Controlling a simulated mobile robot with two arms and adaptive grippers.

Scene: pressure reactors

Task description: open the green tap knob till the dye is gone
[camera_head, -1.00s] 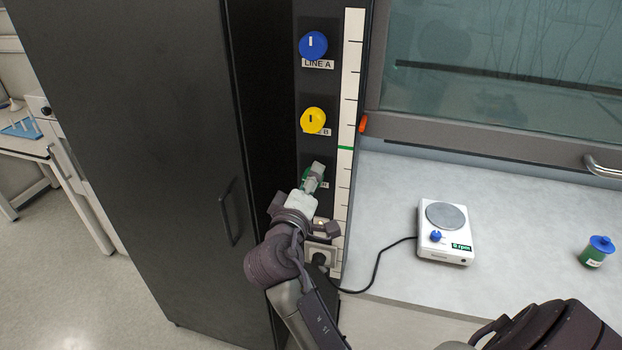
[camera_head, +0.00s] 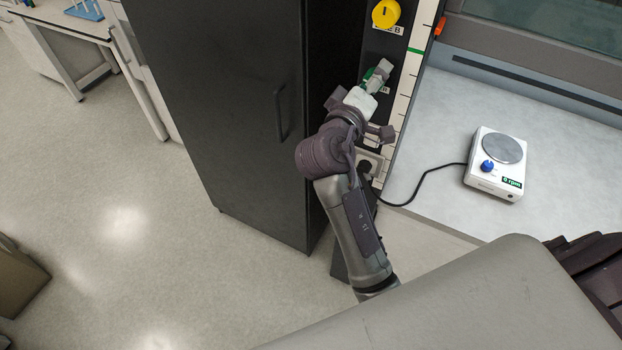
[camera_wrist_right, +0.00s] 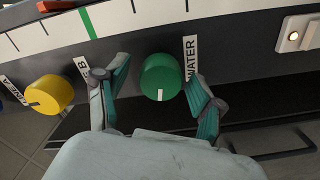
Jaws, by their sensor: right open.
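The green tap knob (camera_wrist_right: 160,77) sits on the dark panel next to a label reading WATER (camera_wrist_right: 191,60). A white mark on it faces the bottom of the wrist view. My right gripper (camera_wrist_right: 158,88) is open, with one finger on each side of the knob. A gap shows between the knob and each finger in that view. In the head view, my right gripper (camera_head: 378,78) is at the panel and covers most of the green knob (camera_head: 368,75). My left gripper does not show. No dye is visible.
A yellow knob (camera_head: 386,13) is above the green one; it also shows in the wrist view (camera_wrist_right: 50,95). A lit switch (camera_wrist_right: 294,35) is on the panel. A dark cabinet (camera_head: 235,100) stands left. A hotplate stirrer (camera_head: 497,162) reading 0 rpm is on the bench, its cable running to the panel.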

